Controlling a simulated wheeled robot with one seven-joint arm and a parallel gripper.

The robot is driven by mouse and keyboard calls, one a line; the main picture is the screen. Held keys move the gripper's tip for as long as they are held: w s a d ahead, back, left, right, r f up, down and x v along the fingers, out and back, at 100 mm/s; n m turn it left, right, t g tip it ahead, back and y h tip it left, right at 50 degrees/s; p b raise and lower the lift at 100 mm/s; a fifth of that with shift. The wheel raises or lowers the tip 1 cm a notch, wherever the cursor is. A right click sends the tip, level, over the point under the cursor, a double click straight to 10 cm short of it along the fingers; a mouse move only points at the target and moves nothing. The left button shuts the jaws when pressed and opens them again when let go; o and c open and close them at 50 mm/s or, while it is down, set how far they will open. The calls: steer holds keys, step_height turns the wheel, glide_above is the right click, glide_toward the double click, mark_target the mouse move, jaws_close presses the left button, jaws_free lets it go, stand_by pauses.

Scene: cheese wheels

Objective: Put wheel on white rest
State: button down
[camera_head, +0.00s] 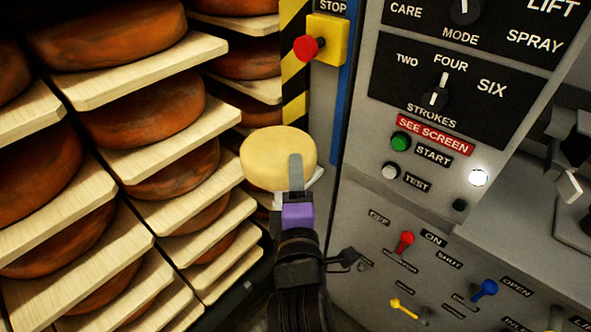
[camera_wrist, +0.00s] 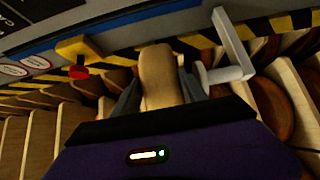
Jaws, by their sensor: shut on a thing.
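A pale yellow cheese wheel (camera_head: 272,158) is held in front of the machine's left edge. My gripper (camera_head: 295,172) is shut on it, with one finger across its near right side. In the wrist view the wheel (camera_wrist: 158,75) stands edge-on between both fingers of my gripper (camera_wrist: 160,92). The white rest (camera_wrist: 236,45) shows in the wrist view as a white bracket just right of the wheel. In the head view only bits of the white rest (camera_head: 316,174) show behind and below the wheel. I cannot tell whether the wheel touches it.
Racks of orange-brown wheels (camera_head: 133,112) on wooden boards (camera_head: 145,75) fill the left. A grey control panel (camera_head: 375,185) with switches stands at the right. A yellow stop box (camera_head: 330,38) with a red button and a striped post (camera_head: 294,75) rise above the wheel.

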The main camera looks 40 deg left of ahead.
steer(key=shift+f, duration=1.35)
steer(key=shift+f+b, duration=0.15)
steer(key=shift+b, duration=0.15)
steer(key=c, duration=0.6)
jaws_free()
steer(key=shift+f, duration=0.25)
steer(key=shift+s, duration=0.1)
steer(key=shift+r, duration=0.2)
steer(key=v, duration=1.2)
steer(key=shift+b, duration=0.4)
